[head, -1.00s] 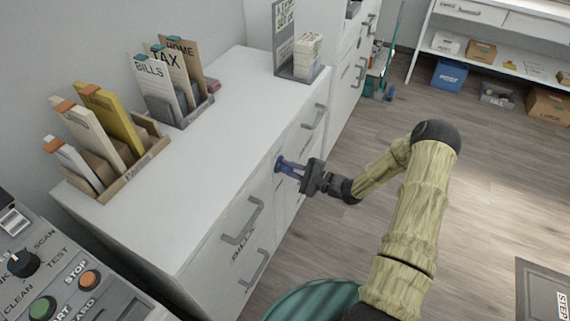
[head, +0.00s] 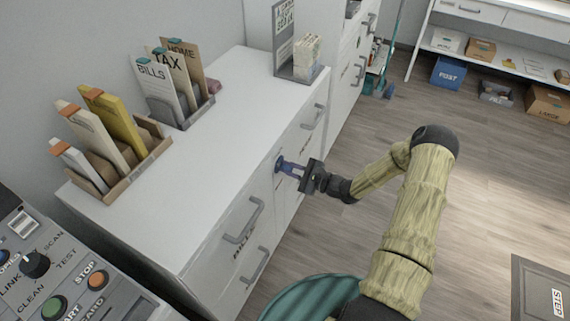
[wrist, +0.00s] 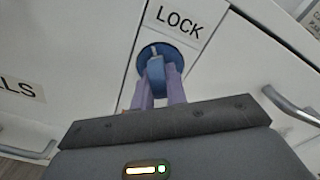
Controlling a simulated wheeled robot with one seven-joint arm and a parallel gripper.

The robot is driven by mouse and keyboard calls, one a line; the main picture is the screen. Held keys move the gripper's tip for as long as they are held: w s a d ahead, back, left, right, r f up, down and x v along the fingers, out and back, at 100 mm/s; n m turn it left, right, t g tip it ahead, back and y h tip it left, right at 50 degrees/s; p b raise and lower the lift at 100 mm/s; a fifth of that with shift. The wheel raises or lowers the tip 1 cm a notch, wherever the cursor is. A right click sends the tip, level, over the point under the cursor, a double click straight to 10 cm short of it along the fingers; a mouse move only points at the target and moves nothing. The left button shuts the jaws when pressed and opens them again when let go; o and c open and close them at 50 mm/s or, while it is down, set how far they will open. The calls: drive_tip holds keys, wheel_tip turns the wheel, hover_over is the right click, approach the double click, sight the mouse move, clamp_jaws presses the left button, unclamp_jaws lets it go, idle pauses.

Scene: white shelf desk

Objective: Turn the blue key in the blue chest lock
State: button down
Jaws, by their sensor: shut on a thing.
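The white chest (head: 222,150) has a round blue lock (wrist: 174,52) on its front, under a label reading LOCK (wrist: 180,21) in the wrist view. The blue key (wrist: 155,70) is between my gripper's two purple-looking fingers, with its far end at the lock face. My gripper (head: 290,168) is shut on the key and points at the chest front; it also shows in the wrist view (wrist: 159,88). The fingers hide part of the key and of the lock. How deep the key sits cannot be told.
Grey drawer handles (head: 243,222) stick out on both sides of the lock. Paper organizers (head: 128,165) stand on the chest top. A control panel (head: 62,275) is at lower left. The floor (head: 480,180) to the right is mostly clear.

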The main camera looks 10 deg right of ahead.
drive_tip(key=shift+w+a+r+m+p, duration=0.15)
drive_tip(key=shift+m+p, duration=0.15)
drive_tip(key=shift+m, duration=0.3)
drive_tip(key=shift+m+p, duration=0.45)
drive_tip(key=shift+m, duration=0.05)
drive_tip(key=shift+m+p, duration=0.4)
drive_tip(key=shift+m, duration=0.6)
drive_tip(key=shift+m+p, duration=0.75)
drive_tip(key=shift+m, duration=0.75)
